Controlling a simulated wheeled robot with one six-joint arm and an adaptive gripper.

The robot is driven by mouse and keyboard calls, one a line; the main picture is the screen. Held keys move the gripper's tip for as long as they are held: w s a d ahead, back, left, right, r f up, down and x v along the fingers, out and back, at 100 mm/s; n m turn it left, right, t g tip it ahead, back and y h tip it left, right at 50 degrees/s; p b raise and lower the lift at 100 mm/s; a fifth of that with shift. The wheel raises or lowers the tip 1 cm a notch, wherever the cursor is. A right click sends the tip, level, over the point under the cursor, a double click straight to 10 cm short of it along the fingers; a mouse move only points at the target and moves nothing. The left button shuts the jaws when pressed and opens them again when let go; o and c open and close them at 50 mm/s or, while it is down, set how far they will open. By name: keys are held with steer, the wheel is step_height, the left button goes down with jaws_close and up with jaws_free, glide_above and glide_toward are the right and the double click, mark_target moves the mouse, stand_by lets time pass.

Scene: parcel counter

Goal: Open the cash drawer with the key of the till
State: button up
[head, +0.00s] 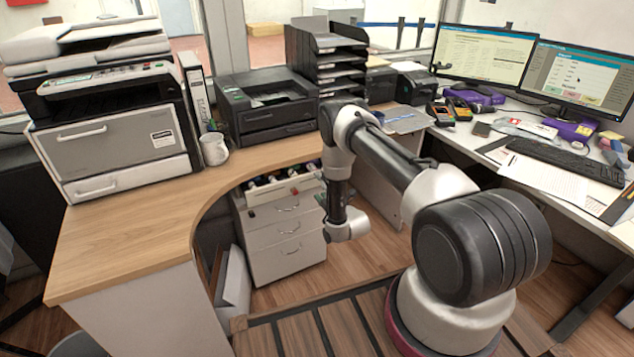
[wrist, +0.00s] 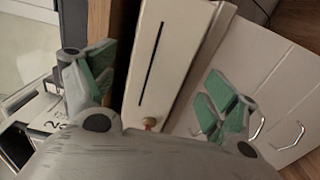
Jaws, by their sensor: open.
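In the wrist view, a cream front with a long dark slot (wrist: 152,65), apparently the cash drawer's, lies between my fingers. A small brownish knob-like piece (wrist: 150,122), perhaps the key, stands out near the end of the slot. My gripper (wrist: 153,92) is open, its green-padded fingers on either side of the front with nothing between them held. Its body hides the area below the knob. In the head view, the cream till unit (head: 284,192) sits on top of the drawer cabinet under the counter. My gripper there is small and mostly hidden by my wrist.
The drawer cabinet (head: 287,240) has several handles, which also show at the right in the wrist view (wrist: 258,132). The wooden counter (head: 150,222) curves above it. Printers (head: 268,112) stand on the counter. A desk with monitors (head: 482,55) is at right. The floor before the cabinet is clear.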

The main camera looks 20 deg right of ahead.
mark_target(316, 180)
steer(key=shift+w+a, duration=0.15)
steer(key=shift+w, duration=0.75)
steer(key=shift+w+a, duration=0.1)
steer(key=shift+w, duration=0.75)
steer(key=c, duration=1.4)
